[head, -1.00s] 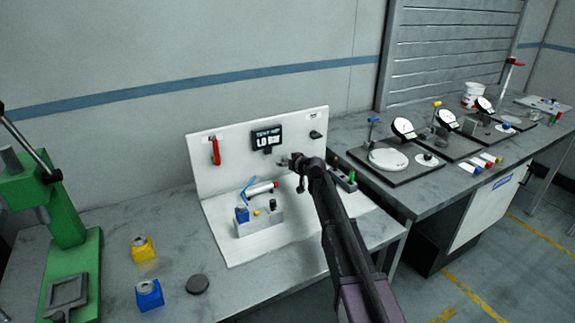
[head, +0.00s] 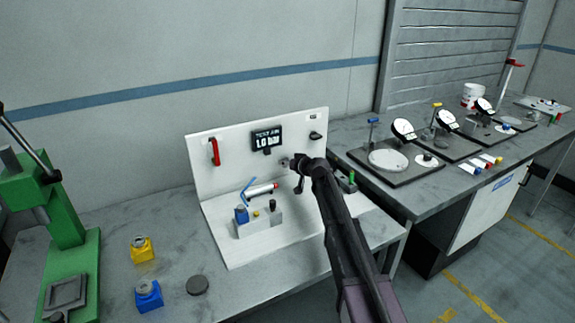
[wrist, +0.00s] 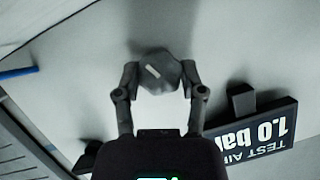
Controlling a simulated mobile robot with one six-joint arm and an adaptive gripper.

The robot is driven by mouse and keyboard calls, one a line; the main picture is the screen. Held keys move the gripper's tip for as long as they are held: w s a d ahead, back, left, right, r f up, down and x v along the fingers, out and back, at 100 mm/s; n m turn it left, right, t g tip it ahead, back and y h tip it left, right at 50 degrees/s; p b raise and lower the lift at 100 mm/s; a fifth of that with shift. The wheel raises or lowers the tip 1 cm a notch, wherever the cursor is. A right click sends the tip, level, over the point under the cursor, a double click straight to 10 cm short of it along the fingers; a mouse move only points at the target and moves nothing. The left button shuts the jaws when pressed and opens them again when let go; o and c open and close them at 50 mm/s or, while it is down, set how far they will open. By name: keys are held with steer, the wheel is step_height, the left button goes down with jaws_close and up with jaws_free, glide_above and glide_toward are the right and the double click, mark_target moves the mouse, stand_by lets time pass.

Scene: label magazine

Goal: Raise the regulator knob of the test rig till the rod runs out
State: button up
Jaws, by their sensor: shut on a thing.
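The test rig's white panel (head: 230,170) stands on the bench, with a dark display (head: 268,139) reading 1.0 bar. The same display (wrist: 255,130) shows upside down in the wrist view. The grey faceted regulator knob (wrist: 168,84) carries a white mark that lies tilted. My gripper (wrist: 160,75) is shut on the knob, one finger on each side. In the head view my gripper (head: 296,164) is at the panel below and right of the display, largely hiding the knob.
A red handle (head: 215,152) and a dark knob (head: 315,135) are on the panel. A grey valve block (head: 259,223) with a blue hose stands on the rig base. A green press (head: 75,235) is at left, with yellow (head: 143,248) and blue (head: 149,296) blocks nearby. Dial gauges (head: 403,130) stand at right.

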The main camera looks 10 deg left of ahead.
steer(key=shift+m, duration=0.4)
steer(key=o, duration=1.1)
steer(key=shift+o, duration=0.2)
steer(key=shift+n+t+h+p, duration=0.3)
steer(key=shift+n+h, duration=0.1)
steer(key=shift+n, duration=0.6)
steer(key=shift+s+d+r, duration=0.1)
steer(key=shift+s+r, duration=0.05)
steer(key=shift+s, duration=0.1)
steer(key=p+v, duration=0.5)
steer(key=v, duration=0.8)
steer(key=shift+s, duration=0.1)
